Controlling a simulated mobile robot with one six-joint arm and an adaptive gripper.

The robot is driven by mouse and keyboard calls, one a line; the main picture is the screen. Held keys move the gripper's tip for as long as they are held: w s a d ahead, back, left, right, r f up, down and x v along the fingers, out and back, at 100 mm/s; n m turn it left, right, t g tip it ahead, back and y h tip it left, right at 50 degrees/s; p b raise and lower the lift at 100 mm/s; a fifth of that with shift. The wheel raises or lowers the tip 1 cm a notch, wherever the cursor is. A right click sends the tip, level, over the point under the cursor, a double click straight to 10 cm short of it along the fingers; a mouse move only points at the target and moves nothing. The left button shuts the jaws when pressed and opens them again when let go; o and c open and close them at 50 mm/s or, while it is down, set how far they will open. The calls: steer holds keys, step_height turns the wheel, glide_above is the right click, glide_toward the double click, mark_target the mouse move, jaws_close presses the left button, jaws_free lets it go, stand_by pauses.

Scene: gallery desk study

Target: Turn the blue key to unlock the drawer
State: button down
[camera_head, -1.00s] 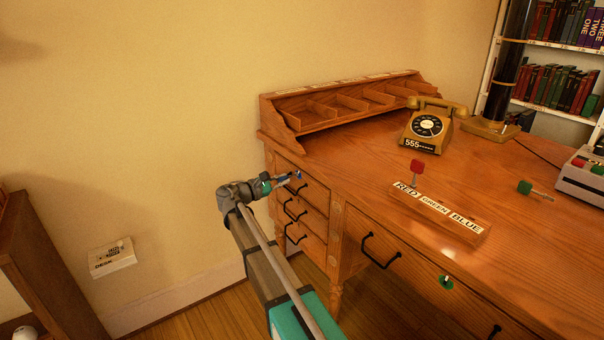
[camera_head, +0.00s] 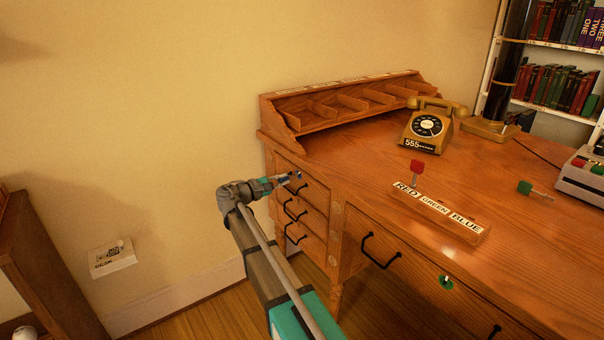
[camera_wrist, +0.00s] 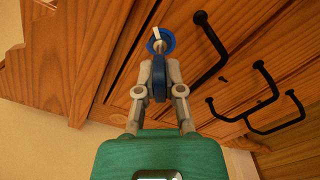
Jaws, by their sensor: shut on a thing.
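The blue key (camera_wrist: 159,80) is between the fingers of my gripper (camera_wrist: 158,84), which is shut on it. In the wrist view, a blue ring-shaped lock (camera_wrist: 167,46) is on the drawer front just beyond the key; a pale piece shows at its centre. The key lines up with the lock, but my gripper hides how deep it sits. In the head view my gripper (camera_head: 287,179) is at the top left drawer (camera_head: 316,193) of the wooden desk, beside its black handle (camera_wrist: 212,45). The drawer looks closed.
Two more handled drawers (camera_head: 312,218) lie below. A red key (camera_head: 417,168) stands in the labelled block (camera_head: 450,220); a green key (camera_head: 526,187) lies on the desktop. A green lock (camera_head: 446,282) is on the wide drawer. A telephone (camera_head: 428,128) stands behind.

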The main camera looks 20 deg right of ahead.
steer(key=shift+m, duration=4.4)
steer(key=c, duration=0.7)
jaws_free()
steer(key=shift+o, duration=0.2)
